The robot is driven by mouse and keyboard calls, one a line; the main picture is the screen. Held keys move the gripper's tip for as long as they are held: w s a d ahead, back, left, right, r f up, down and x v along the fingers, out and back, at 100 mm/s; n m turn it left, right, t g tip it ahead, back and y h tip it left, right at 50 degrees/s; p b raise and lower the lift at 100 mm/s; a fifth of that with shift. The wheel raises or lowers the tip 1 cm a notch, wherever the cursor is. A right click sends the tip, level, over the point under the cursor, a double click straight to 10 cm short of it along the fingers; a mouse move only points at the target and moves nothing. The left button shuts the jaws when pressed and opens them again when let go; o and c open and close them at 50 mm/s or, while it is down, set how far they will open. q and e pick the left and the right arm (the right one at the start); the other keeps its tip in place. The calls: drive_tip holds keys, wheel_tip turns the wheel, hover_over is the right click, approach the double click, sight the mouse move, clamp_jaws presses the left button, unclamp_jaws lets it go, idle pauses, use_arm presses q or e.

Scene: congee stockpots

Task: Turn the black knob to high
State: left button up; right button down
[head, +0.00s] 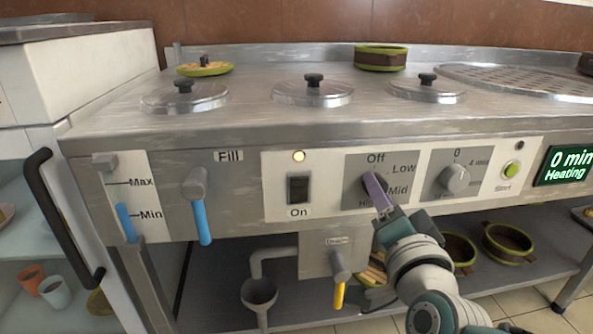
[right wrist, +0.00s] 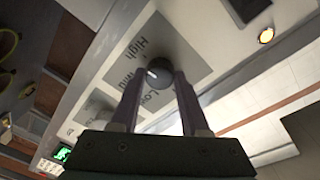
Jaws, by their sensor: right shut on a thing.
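The black knob (head: 367,185) is on the grey dial panel marked Off, Low, Mid and High, mostly hidden behind my fingers in the head view. In the right wrist view the knob (right wrist: 168,76) sits between the two finger ends, with a white mark on the side facing the labels. The mark lies toward the Mid and High side; I cannot tell its exact setting. My right gripper (head: 376,190) is shut on the knob, its purple fingers either side of it. My left gripper is not in view.
Left of the dial are a black rocker switch (head: 299,188), a lit lamp (head: 298,156) and a blue fill lever (head: 200,215). Right of it are a grey timer knob (head: 454,178) and a green display (head: 565,165). A yellow-tipped lever (head: 340,280) hangs below.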

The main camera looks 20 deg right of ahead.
drive_tip(key=shift+m, duration=0.5)
drive_tip(key=shift+c, duration=2)
unclamp_jaws()
drive_tip(key=p+v, duration=0.3)
drive_tip(key=v, duration=0.7)
